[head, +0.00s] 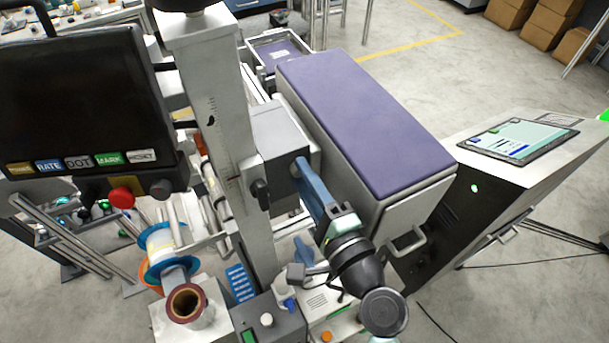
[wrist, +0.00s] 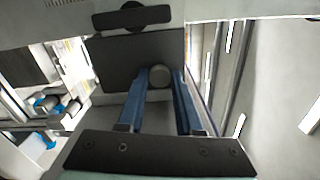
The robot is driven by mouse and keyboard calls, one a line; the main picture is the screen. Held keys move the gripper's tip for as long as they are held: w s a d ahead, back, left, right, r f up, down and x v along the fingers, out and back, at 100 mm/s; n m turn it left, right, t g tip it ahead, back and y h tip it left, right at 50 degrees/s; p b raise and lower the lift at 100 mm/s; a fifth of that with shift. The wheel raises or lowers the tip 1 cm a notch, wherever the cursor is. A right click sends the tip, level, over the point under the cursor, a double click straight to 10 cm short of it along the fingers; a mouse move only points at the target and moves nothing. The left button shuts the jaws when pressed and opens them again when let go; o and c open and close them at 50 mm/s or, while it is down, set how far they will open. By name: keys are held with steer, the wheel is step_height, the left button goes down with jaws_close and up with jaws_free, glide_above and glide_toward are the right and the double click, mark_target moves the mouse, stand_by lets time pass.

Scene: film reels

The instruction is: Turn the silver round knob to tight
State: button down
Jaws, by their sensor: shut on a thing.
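The silver round knob (wrist: 159,76) shows in the wrist view, on the dark face of a box-shaped housing. My gripper (wrist: 159,80) has its two blue fingers on either side of the knob, shut on it. In the head view my gripper (head: 300,170) reaches the side of the grey housing (head: 275,135) on the upright column. There the fingers hide the knob. No tight mark can be made out in either view.
A black knob (head: 260,194) sits on the column (head: 222,120), left of my fingers. A purple-topped case (head: 360,115) stands close on the right. A dark monitor (head: 80,100) is at left, and film reels (head: 187,303) are below it.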

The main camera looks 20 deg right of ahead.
steer(key=c, duration=0.6)
jaws_free()
steer(key=shift+s, duration=0.1)
steer(key=shift+s+d+b, duration=0.2)
steer(key=shift+s+b, duration=2.5)
steer(key=shift+s, duration=3.75)
